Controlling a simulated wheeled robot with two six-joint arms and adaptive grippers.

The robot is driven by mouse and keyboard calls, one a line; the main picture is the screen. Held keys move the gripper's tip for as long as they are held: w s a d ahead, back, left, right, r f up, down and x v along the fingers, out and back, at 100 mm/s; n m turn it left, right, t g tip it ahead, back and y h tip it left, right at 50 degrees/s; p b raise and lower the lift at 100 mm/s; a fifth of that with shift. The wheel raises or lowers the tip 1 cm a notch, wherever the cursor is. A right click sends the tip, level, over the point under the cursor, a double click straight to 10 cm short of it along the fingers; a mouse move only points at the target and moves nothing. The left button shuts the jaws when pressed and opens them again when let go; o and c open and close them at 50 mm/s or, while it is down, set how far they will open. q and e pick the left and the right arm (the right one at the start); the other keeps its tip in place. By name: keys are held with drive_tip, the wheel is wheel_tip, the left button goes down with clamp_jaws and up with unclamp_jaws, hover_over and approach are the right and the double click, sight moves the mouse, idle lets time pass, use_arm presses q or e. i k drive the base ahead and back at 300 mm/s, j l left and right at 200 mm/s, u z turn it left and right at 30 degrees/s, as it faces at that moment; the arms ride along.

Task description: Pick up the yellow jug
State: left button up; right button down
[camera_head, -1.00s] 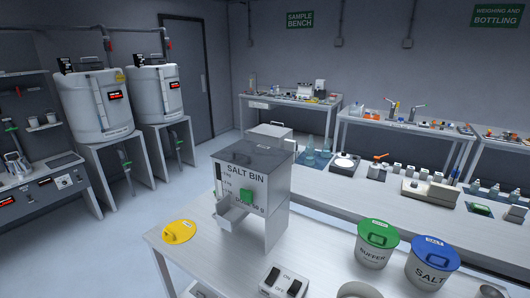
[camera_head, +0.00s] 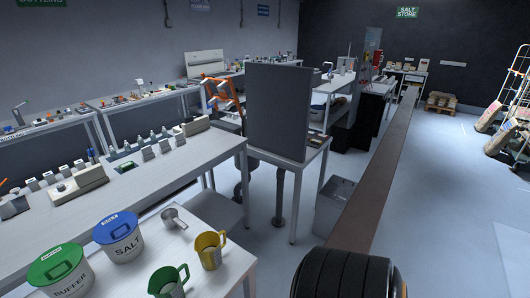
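The yellow jug (camera_head: 209,250) stands upright near the right edge of the near white table (camera_head: 222,277). Its handle points to the upper right, and its open top shows a pale inside. A green jug (camera_head: 168,282) stands to its lower left, partly cut off by the bottom edge of the picture. A grey metal scoop or cup (camera_head: 174,217) sits behind the yellow jug, to its upper left. Neither of my grippers is in view, and nothing touches the yellow jug.
A blue-lidded SALT tub (camera_head: 119,240) and a green-lidded BUFFER tub (camera_head: 61,272) stand left of the jugs. A black ribbed cylinder (camera_head: 345,275) fills the bottom right, before a long brown strip (camera_head: 370,180). Open floor (camera_head: 450,200) lies farther right.

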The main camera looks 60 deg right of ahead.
sight(208, 246)
drive_tip(key=z, duration=1.35)
drive_tip(key=k+l+u, duration=0.25)
drive_tip(key=l, duration=0.15)
